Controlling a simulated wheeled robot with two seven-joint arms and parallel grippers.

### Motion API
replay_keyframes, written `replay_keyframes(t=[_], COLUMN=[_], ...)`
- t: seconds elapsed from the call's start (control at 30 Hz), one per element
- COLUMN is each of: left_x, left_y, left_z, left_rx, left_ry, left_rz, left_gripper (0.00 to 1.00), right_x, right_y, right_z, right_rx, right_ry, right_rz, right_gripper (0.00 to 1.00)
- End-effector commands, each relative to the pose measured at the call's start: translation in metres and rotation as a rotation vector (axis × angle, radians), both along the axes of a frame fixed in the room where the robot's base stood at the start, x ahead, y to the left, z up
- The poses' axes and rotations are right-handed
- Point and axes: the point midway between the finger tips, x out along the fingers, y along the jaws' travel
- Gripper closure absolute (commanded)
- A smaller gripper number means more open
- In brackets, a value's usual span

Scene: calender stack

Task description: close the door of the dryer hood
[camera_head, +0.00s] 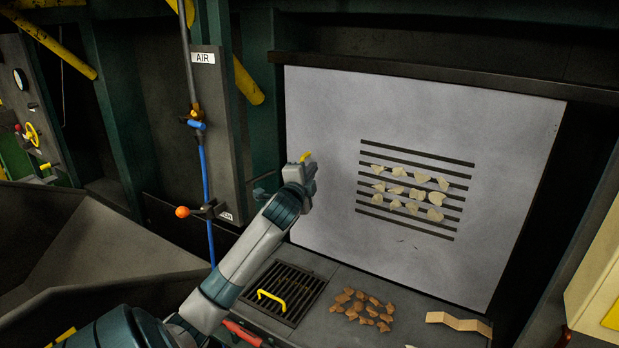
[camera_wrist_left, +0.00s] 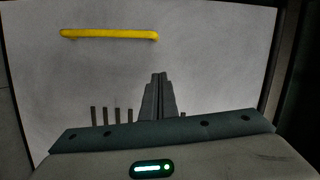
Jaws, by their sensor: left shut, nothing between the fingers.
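The door of the dryer hood appears to be the large pale grey panel (camera_head: 330,215) with dark horizontal slots, under a dark beam. Its yellow bar handle (camera_wrist_left: 110,34) shows whole in the left wrist view, at the upper left on the panel. In the head view only a short piece of the yellow handle (camera_head: 305,156) shows beside my gripper. My left gripper (camera_head: 308,167) is in front of the panel's left part. Its fingers (camera_wrist_left: 158,80) are shut and empty, below and right of the handle in the wrist view. I cannot tell if they touch the panel. My right gripper is not in view.
Cream flakes (camera_head: 398,172) show over the slots. Brown pieces (camera_head: 360,305) and a folded tan strip (camera_head: 458,321) lie on the ledge below. A grate (camera_head: 290,285) with a yellow handle is at its left. A blue hose (camera_head: 205,170) and orange-knobbed lever (camera_head: 182,211) stand left.

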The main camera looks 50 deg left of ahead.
Motion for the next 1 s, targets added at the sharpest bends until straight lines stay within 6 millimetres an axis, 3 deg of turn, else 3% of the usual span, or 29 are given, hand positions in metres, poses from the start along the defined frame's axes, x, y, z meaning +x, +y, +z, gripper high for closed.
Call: replay_keyframes(t=[0.27,0.87,1.0], left_x=[-0.014,-0.014,-0.015], left_y=[-0.009,-0.009,-0.013], left_z=[0.001,0.001,-0.007], left_rx=[0.000,0.000,-0.014], left_ry=[0.000,0.000,0.009], left_rz=[0.000,0.000,-0.003], left_gripper=[1.00,1.00,1.00], right_x=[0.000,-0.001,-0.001], right_y=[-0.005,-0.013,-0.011], right_z=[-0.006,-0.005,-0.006], right_rx=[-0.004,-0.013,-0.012], right_ry=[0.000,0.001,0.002], right_rz=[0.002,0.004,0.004], right_gripper=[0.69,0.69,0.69])
